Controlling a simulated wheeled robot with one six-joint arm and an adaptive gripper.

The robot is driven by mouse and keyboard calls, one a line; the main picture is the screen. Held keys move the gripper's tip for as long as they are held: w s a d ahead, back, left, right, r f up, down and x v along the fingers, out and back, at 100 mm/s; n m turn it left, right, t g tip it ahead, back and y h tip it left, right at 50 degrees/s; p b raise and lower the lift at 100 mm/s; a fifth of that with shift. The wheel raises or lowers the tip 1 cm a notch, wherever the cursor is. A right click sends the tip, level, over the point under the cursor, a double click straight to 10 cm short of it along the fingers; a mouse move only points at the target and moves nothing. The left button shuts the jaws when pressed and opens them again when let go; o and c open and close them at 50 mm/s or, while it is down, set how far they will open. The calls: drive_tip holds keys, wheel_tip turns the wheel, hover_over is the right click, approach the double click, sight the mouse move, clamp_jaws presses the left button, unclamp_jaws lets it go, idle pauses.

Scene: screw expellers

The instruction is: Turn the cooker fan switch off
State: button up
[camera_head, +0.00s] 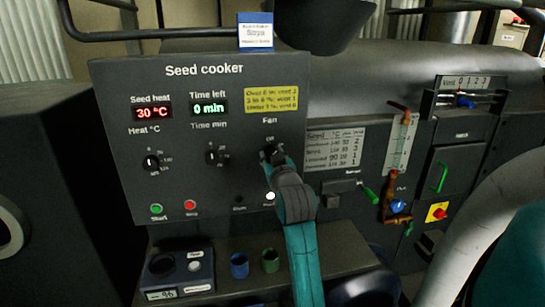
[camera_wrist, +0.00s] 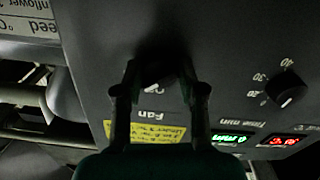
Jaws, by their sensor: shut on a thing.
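The fan switch is a dark knob under the "Fan" label on the right side of the seed cooker panel (camera_head: 115,105). An "Off" mark shows just above it. In the head view my gripper covers most of the knob. In the wrist view, which is upside down, the fan switch (camera_wrist: 157,86) sits between my two fingers with a pale mark on its face. My gripper (camera_head: 271,156) reaches up from below to the panel, and its fingers (camera_wrist: 158,75) are closed around the switch. I cannot tell which position the switch points to.
The heat knob (camera_head: 151,163) and time knob (camera_head: 216,157) are left of my gripper. Green start (camera_head: 156,209) and red (camera_head: 190,205) buttons are below. A white lamp (camera_head: 270,196) is lit beside my arm. A shelf holds a scale (camera_head: 178,275) and two cups.

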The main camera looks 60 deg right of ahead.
drive_tip(key=shift+n, duration=4.8)
drive_tip(key=o, duration=1.1)
drive_tip(key=shift+o, duration=0.2)
drive_tip(key=v, duration=0.7)
drive_tip(key=shift+s, duration=0.25)
drive_tip(key=shift+a+f, duration=0.1)
drive_tip(key=shift+a, duration=0.05)
